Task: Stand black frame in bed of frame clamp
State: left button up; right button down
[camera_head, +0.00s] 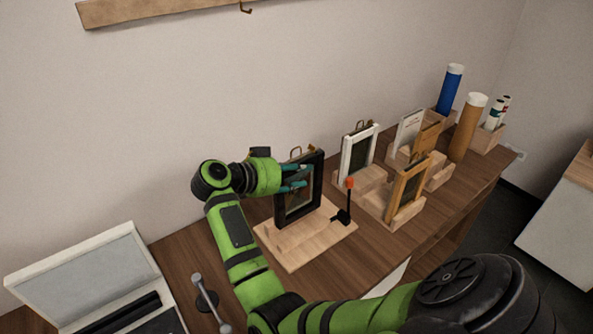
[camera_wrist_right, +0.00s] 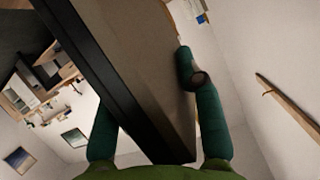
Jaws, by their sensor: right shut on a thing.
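The black frame (camera_head: 318,181) stands upright at the back edge of the frame clamp (camera_head: 305,240), a pale wooden base with a black lever and a red-orange tip. I cannot tell whether the frame's lower edge rests in the bed or hangs just above it. My right gripper (camera_head: 295,180) comes from the left of the frame and is shut on its side. In the right wrist view the black frame (camera_wrist_right: 92,62) slants between the two teal fingers of my right gripper (camera_wrist_right: 150,110). My left gripper is not in view.
A white frame (camera_head: 358,150) and a wooden frame (camera_head: 407,190) stand in wooden holders to the right. Blue (camera_head: 449,90) and tan (camera_head: 467,128) cylinders stand farther back. An open white case (camera_head: 85,280) lies at lower left, beside a grey-handled tool (camera_head: 207,298). The wall is close behind.

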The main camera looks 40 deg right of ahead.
aim_at(309, 157)
jog(key=shift+f, duration=0.2)
dwell(0.4)
jog(key=shift+f+b, duration=1.1)
jog(key=shift+f, duration=1.45)
jog(key=c, duration=0.7)
grip_release()
jog(key=shift+c, duration=0.2)
notch_tip(309, 157, up, 10)
